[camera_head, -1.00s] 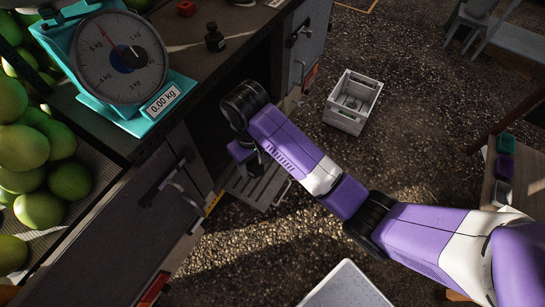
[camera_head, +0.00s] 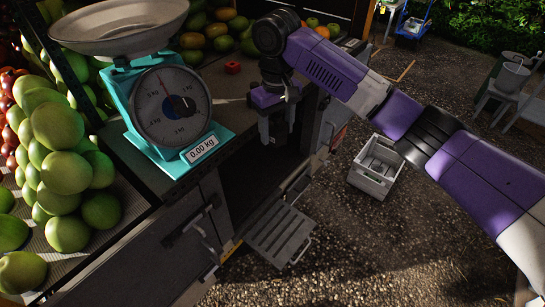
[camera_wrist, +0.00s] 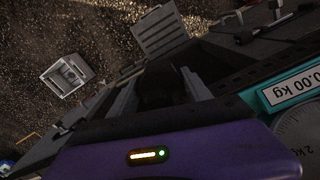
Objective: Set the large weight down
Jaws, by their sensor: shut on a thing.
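My gripper (camera_head: 276,135) hangs beside the right edge of the dark counter, fingers pointing down. It is shut on a dark thing, the large weight (camera_wrist: 162,92), which shows only as a black shape between the fingers in the wrist view. Its outline is hard to make out, and the head view mostly hides it behind the gripper. The turquoise scale (camera_head: 170,105) stands on the counter to the left of the gripper. It reads 0.00 kg, and its metal pan (camera_head: 120,30) looks empty.
A small red cube (camera_head: 232,67) lies on the counter behind the scale. Green fruit (camera_head: 66,172) fills the left display. A slatted grey step (camera_head: 278,236) is below the gripper, and a pale crate (camera_head: 376,166) stands on the gravel.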

